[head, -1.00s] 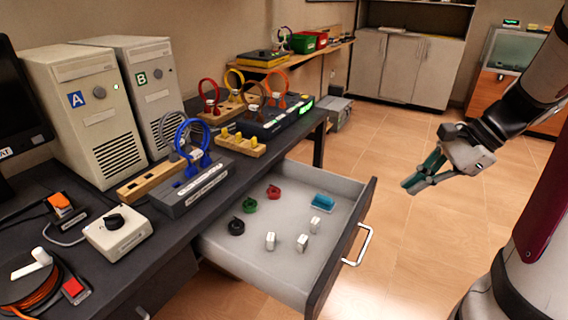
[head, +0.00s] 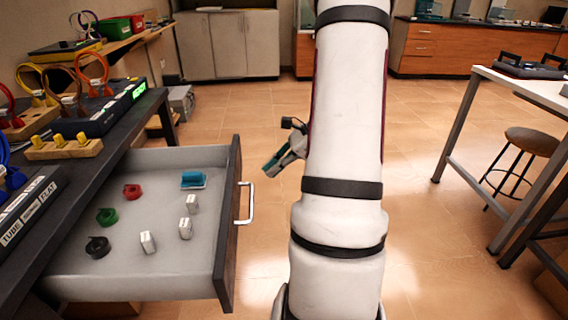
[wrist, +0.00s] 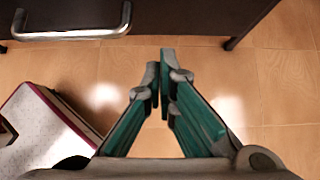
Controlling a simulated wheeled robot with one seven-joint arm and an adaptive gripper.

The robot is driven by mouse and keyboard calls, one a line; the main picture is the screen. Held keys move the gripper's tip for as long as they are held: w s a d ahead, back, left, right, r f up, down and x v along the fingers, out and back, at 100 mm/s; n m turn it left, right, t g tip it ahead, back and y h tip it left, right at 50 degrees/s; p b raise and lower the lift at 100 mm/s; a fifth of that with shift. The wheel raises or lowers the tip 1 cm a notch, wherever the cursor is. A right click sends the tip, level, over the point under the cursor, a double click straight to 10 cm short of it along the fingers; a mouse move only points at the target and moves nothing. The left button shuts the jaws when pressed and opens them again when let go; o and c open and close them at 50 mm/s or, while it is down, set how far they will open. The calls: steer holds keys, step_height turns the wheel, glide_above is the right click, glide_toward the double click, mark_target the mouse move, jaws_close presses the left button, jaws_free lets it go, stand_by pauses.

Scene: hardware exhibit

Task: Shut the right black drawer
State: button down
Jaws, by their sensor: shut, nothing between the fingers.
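The right black drawer (head: 228,225) is pulled far out from the dark desk at the left in the head view. Its grey interior faces up, and its front carries a silver bar handle (head: 247,203). In the wrist view the dark drawer front (wrist: 160,16) and its handle (wrist: 72,28) lie along the top edge. My gripper (head: 276,166) is in front of the drawer, to the right of the handle, partly hidden by my arm. In the wrist view its teal fingers (wrist: 160,88) are together and empty, apart from the handle.
The desk (head: 92,165) holds cable stands. A white table (head: 520,85) and a stool (head: 532,141) stand at right. Open floor lies between.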

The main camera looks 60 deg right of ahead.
steer(key=shift+w+a+f+b, duration=0.3)
steer(key=shift+w+a, duration=0.3)
steer(key=shift+w, duration=0.15)
steer(key=shift+w+a+f+b, duration=0.3)
steer(key=shift+w+a, duration=0.25)
steer(key=shift+w, duration=0.15)
steer(key=shift+w+a+f+b, duration=0.2)
steer(key=shift+w+a+b, duration=0.1)
steer(key=shift+w+a, duration=0.4)
steer(key=shift+w+d, duration=0.1)
steer(key=p, duration=0.4)
glide_toward(136, 187)
steer(key=x, duration=0.5)
steer(key=w+r+x, duration=0.1)
steer(key=x, duration=0.2)
steer(key=shift+a+r, duration=0.1)
steer(key=shift+a, duration=0.3)
steer(key=shift+a, duration=0.1)
